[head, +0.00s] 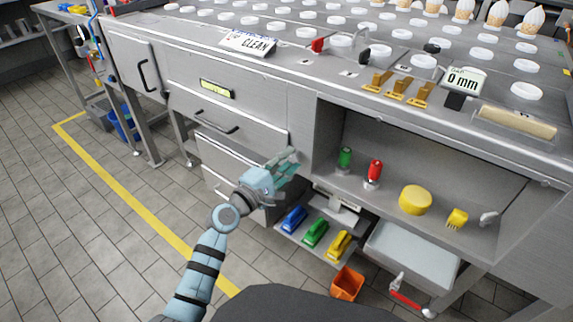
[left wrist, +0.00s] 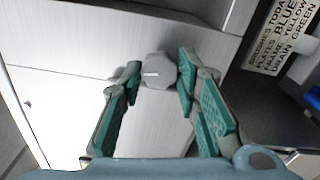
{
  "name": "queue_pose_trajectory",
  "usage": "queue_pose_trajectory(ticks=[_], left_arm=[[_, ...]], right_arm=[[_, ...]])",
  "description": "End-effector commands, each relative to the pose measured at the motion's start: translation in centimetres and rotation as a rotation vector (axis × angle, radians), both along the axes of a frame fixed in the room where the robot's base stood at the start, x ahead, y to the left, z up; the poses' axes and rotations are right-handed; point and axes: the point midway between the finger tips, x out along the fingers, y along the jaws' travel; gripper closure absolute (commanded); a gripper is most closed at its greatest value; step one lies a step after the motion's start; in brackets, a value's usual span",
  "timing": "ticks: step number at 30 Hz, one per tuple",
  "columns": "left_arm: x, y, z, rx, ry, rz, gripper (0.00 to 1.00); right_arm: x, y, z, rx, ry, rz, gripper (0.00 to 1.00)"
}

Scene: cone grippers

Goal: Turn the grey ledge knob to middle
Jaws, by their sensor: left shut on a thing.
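A grey rounded knob (left wrist: 158,71) with a short white pointer line on its face shows in the left wrist view, on a pale metal panel. The line lies roughly level across the picture. The teal fingers of my left gripper (head: 288,166) are shut on the knob, one fingertip on each side. In the head view this gripper is at the front of the steel cabinet, beside the open shelf, and the knob is hidden by it. The position marks around the knob cannot be made out. My right gripper is not in view.
Blue, green and yellow brushes (head: 315,233) lie on a low shelf right of my left gripper, by a printed sign (left wrist: 275,38). The open shelf holds green and red bottles (head: 375,171) and a yellow sponge (head: 415,200). An orange bin (head: 347,284) stands below. Floor at left is clear.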

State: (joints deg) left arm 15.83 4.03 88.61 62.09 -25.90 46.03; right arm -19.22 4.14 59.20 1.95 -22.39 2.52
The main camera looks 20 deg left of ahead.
Motion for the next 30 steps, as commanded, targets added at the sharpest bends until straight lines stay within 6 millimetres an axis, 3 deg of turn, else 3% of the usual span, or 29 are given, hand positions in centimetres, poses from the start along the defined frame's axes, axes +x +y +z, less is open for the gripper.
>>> queue_pose_trajectory(ticks=[12, 27, 28, 30], left_arm=[[0.0, 0.0, -0.1, 0.168, -0.065, -0.001, 0.98], [0.0, 0.0, -0.1, 0.185, -0.071, -0.001, 0.98], [0.0, 0.0, -0.1, 0.185, -0.071, -0.001, 0.67], [0.0, 0.0, -0.1, 0.185, -0.071, -0.001, 0.56]], right_arm=[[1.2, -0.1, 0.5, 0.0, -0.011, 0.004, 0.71], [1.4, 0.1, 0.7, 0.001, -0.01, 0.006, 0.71], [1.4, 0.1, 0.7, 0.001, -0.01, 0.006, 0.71], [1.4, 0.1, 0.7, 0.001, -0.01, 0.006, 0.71]])
